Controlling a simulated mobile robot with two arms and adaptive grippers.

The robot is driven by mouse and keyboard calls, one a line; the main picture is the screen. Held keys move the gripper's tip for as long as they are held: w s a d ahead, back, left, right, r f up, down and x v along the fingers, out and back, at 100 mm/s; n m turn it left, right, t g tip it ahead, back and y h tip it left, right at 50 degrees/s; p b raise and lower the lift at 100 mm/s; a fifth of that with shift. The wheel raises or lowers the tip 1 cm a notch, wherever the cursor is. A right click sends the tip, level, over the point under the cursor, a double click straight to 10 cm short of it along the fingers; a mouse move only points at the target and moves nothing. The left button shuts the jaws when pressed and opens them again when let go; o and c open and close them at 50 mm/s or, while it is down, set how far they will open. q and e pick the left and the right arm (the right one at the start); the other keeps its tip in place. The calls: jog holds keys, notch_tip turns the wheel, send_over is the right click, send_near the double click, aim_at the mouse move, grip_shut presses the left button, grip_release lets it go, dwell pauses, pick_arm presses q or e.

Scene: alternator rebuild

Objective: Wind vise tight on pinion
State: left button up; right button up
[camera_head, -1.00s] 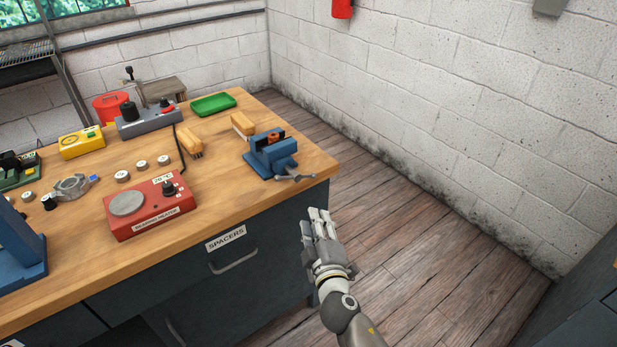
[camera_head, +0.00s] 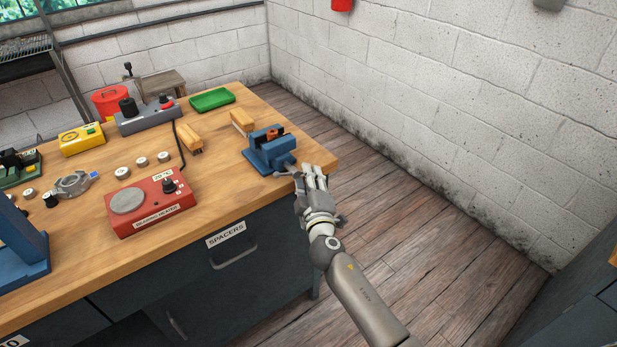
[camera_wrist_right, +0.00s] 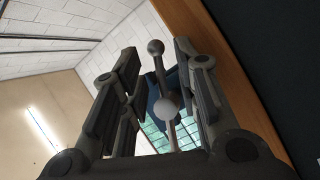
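The blue vise (camera_head: 268,154) stands at the right front corner of the wooden bench. A small orange-brown part, apparently the pinion (camera_head: 272,134), sits between its dark jaws; I cannot tell how tightly it is held. The vise's metal handle (camera_head: 284,172) points towards the bench's front edge. My right gripper (camera_head: 308,172) is at that edge, right beside the handle. In the right wrist view the ball-ended handle bar (camera_wrist_right: 162,80) lies between the fingers of the open gripper (camera_wrist_right: 158,85), with gaps visible on both sides. My left gripper is out of view.
A red heater box (camera_head: 150,205), yellow-handled brush (camera_head: 190,138), a wooden-looking block (camera_head: 241,121) and green tray (camera_head: 212,99) share the bench (camera_head: 235,180). A drawer labelled SPACERS (camera_head: 232,250) is below. The floor right of the bench is clear.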

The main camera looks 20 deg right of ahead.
jog(key=shift+w, duration=0.15)
grip_shut()
jog(key=m+p, duration=0.1)
jog(key=m+g+p, duration=0.1)
jog(key=p, duration=0.1)
jog(key=shift+a+f+m, duration=0.2)
jog(key=shift+f+m, duration=0.1)
dwell(0.3)
grip_release()
jog(key=shift+a+r, duration=0.1)
